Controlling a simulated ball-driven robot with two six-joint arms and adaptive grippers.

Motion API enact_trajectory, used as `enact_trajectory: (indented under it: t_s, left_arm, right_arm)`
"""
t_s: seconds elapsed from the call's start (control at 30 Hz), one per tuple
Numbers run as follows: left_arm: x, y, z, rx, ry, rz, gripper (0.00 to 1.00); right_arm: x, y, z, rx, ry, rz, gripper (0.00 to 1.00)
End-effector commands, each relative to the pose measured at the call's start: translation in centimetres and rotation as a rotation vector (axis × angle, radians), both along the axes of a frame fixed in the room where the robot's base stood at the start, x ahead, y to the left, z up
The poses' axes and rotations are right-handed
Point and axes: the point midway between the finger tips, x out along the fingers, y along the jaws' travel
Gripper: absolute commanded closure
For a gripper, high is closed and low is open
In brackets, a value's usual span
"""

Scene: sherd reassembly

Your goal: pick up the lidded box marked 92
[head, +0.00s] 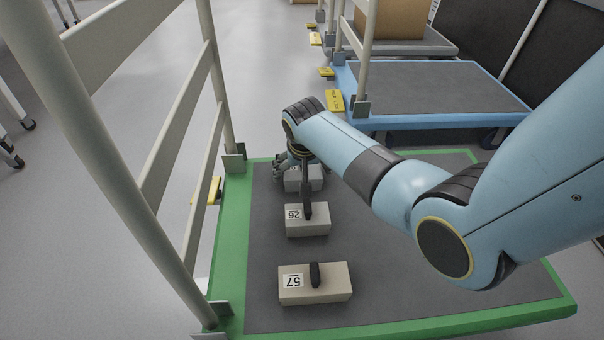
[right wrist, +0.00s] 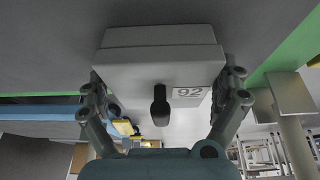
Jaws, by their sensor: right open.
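The grey lidded box marked 92 (right wrist: 150,75) fills the upper middle of the right wrist view, with its dark handle (right wrist: 160,106) and white label visible. In the head view it is the farthest box (head: 304,181) on the cart, partly hidden by my right arm and gripper. My right gripper (right wrist: 166,88) is open, with one finger on each side of the box. I cannot tell whether the fingers touch it. In the head view this gripper (head: 288,163) is mostly hidden behind my wrist. My left gripper is not in view.
A box marked 26 (head: 308,222) and a box marked 57 (head: 326,286) stand nearer on the same green-edged cart (head: 420,325). Pale rails (head: 170,160) rise along its left edge. A blue-edged cart (head: 420,88) stands behind. The cart's right front surface is clear.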

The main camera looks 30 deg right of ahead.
Motion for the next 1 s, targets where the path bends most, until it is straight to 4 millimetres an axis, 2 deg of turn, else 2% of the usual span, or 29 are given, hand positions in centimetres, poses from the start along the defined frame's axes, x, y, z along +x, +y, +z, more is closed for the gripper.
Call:
enact_trajectory:
  t_s: [0.27,0.63,1.0]
  left_arm:
    - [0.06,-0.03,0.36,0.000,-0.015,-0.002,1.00]
    - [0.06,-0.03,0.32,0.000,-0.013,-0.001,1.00]
    - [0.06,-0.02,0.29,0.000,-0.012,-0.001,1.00]
  right_arm:
    - [0.06,-0.02,0.01,0.000,-0.001,0.000,0.00]
    - [0.04,-0.01,-0.01,0.000,0.000,0.000,0.48]
    - [0.06,0.01,0.01,0.000,-0.001,0.000,0.49]
